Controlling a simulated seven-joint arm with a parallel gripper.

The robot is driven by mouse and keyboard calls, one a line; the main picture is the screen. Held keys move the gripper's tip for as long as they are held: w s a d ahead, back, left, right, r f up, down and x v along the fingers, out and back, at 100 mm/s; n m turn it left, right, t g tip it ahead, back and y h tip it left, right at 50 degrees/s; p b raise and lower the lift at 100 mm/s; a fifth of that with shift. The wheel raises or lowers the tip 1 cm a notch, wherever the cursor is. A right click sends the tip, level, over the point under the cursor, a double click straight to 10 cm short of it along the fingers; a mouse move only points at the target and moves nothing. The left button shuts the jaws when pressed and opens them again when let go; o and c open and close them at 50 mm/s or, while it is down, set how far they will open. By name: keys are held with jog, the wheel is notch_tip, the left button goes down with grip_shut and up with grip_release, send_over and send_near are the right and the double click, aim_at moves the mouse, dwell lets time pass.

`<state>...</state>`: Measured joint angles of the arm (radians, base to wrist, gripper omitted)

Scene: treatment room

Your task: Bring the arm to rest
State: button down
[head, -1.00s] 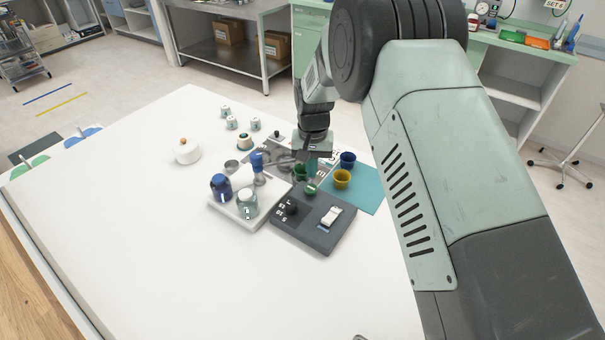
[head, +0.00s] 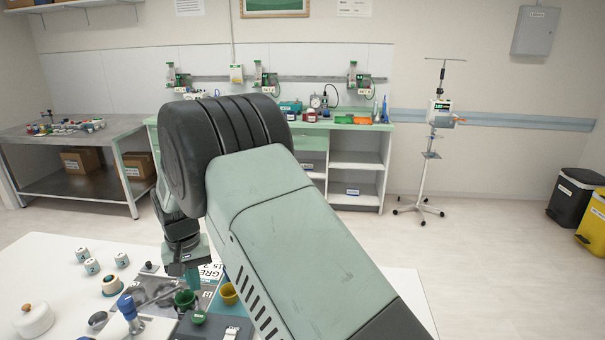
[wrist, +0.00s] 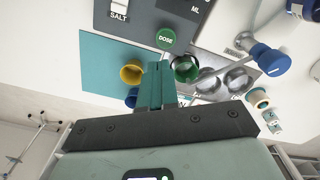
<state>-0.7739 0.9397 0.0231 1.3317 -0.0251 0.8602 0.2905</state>
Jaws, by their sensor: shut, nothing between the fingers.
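My gripper (head: 193,280) hangs over the white table at the end of my arm, fingers pointing down. In the wrist view its two teal fingers (wrist: 160,68) are together with nothing between them. They point at the area between a green cup (wrist: 186,70) and a yellow cup (wrist: 132,73), close to the round green DOSE button (wrist: 166,39). I cannot tell how high the tips are above these. In the head view the green cup (head: 185,299) and yellow cup (head: 229,294) are beside the gripper, and my arm hides part of the table.
A blue cup (wrist: 131,97) stands on the teal mat (wrist: 100,65). A grey dosing device (wrist: 150,18) and a blue-topped tool (wrist: 270,60) are close by. A counter (head: 340,128) lines the back wall.

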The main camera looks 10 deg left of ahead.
jog(key=d+r+m+t, duration=0.2)
jog(key=d+r, duration=2)
jog(key=r, duration=0.2)
jog(key=s+d+r+m+t, duration=0.1)
jog(key=s+d+r, duration=0.2)
jog(key=s+d, duration=0.3)
jog(key=s+d+r+m+t, duration=0.1)
jog(key=s+d+r, duration=0.35)
jog(key=d, duration=0.25)
jog(key=s+d+f, duration=0.1)
jog(key=s+d, duration=0.2)
jog(key=s, duration=0.2)
jog(key=s+d+f+m+t, duration=0.1)
jog(key=s+d, duration=0.2)
jog(key=s, duration=0.3)
jog(key=shift+d+f, duration=0.15)
jog(key=shift+d, duration=0.1)
jog(key=c, duration=1.8)
grip_release()
